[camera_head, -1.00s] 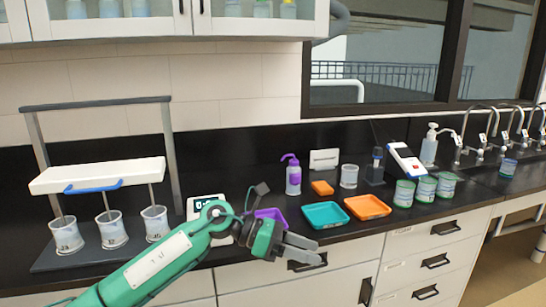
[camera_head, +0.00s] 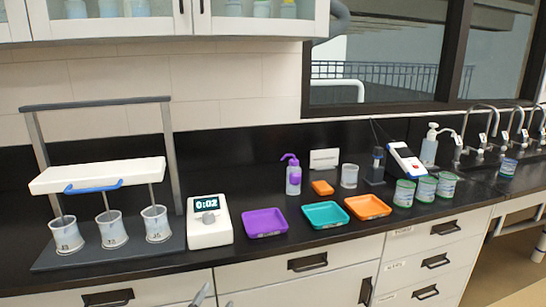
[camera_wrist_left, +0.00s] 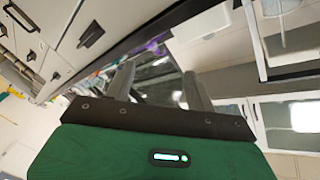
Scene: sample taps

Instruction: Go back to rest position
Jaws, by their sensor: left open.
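My left gripper (camera_head: 203,295) shows only as grey fingertips at the bottom edge of the head view, low in front of the drawers. In the left wrist view the left gripper (camera_wrist_left: 160,82) has its two grey fingers spread apart with nothing between them. The rest of the left arm is outside the head view. My right gripper is in neither view.
The black counter (camera_head: 275,245) holds a stirrer stand (camera_head: 100,175) with three beakers, a white timer (camera_head: 208,222), purple (camera_head: 264,222), teal (camera_head: 326,214) and orange (camera_head: 368,206) trays, and several green-banded cups near the taps. White drawers (camera_head: 320,275) lie below.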

